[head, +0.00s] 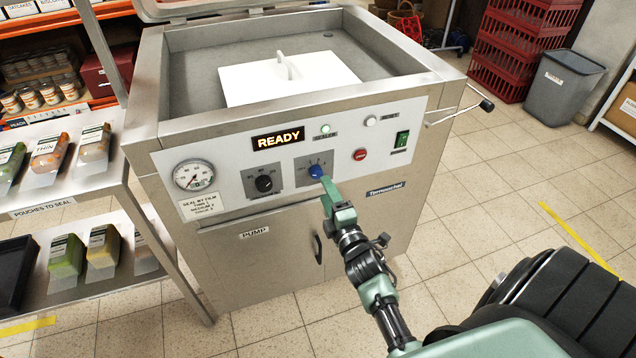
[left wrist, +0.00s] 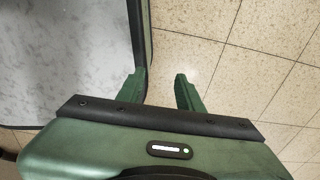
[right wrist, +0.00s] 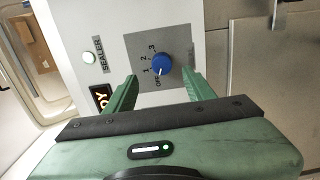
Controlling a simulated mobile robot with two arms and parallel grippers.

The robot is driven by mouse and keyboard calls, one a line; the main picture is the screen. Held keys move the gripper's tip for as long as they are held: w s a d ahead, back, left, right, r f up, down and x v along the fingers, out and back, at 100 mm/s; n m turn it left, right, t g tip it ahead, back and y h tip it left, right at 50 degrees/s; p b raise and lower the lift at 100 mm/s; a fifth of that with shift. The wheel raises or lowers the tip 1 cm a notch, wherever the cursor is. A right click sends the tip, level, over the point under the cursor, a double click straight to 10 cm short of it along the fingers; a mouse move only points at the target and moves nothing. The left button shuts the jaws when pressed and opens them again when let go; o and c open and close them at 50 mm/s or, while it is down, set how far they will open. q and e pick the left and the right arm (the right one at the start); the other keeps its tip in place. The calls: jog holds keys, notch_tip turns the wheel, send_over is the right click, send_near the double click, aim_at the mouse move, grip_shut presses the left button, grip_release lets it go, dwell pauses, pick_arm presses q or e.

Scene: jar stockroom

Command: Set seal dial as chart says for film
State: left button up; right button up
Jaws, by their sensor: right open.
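The seal dial is a blue knob (head: 316,171) on the grey plate of the sealing machine's front panel. In the right wrist view the blue knob (right wrist: 162,64) has OFF, 1, 2 and 3 around it, and its white mark seems to point at OFF. My right gripper (right wrist: 160,84) is open, its fingers on either side of the knob's near side; contact cannot be told. In the head view my right gripper (head: 327,188) is just below the knob. The chart (head: 197,206) reads SEAL BY FILM; its numbers are too small to read surely. My left gripper (left wrist: 160,82) is open and empty.
A pouch (head: 49,150) labelled THIN lies on the shelf marked POUCHES TO SEAL (head: 42,208). The panel also has a black knob (head: 264,184), a READY display (head: 278,138), a gauge (head: 194,175), a red button (head: 360,155) and a green switch (head: 402,139).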

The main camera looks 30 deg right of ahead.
aim_at(317, 175)
jog(key=x, duration=0.5)
jog(key=shift+w+d+f, duration=0.1)
jog(key=shift+w+f, duration=0.05)
jog(key=shift+w, duration=0.25)
jog(key=shift+w+d, duration=0.1)
jog(key=shift+w, duration=0.6)
pick_arm(q)
jog(key=shift+w+d+r, duration=0.15)
jog(key=shift+w+d, duration=0.15)
jog(key=shift+w, duration=0.1)
pick_arm(e)
grip_shut()
